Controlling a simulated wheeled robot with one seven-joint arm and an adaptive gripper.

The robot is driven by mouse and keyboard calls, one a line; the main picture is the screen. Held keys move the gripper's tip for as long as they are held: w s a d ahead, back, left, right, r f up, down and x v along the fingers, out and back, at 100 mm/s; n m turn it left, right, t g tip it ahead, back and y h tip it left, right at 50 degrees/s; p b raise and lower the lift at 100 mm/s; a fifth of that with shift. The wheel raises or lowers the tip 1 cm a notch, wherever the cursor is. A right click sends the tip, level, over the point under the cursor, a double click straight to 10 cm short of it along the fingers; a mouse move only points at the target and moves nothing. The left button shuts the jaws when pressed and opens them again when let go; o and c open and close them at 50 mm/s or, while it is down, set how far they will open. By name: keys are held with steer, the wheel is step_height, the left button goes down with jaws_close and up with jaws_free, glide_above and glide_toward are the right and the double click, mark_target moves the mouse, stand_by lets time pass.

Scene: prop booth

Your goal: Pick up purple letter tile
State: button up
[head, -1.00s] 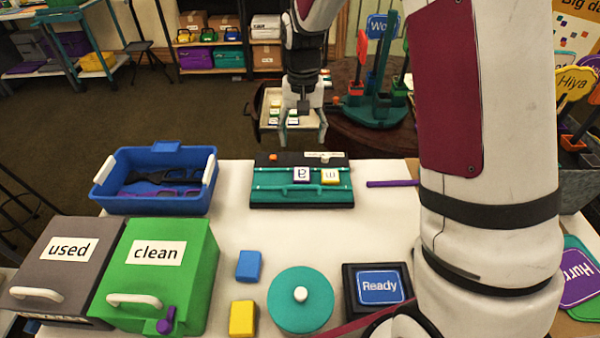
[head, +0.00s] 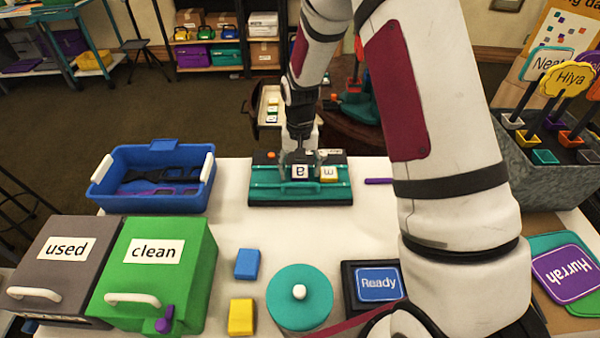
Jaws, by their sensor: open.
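The tile marked "a" (head: 300,173) has a white face; its edge colour is hard to make out. It sits on the teal and black case (head: 270,195) at the back of the white table. A yellow-edged tile marked "m" (head: 329,174) lies just to its right. My gripper (head: 300,170) points down over the case, its fingers open around or just behind the "a" tile. The fingertips are small and partly merge with the dark case, so I cannot tell whether they touch the tile.
A blue bin (head: 150,207) with dark and purple items stands left of the case. A purple stick (head: 379,181) lies to its right. Grey "used" (head: 50,275) and green "clean" (head: 180,265) boxes, a round teal lid (head: 300,315) and a "Ready" sign (head: 378,284) stand nearer.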

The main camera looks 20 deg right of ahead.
steer(key=shift+f, duration=0.1)
steer(key=shift+c, duration=0.5)
steer(key=c, duration=1)
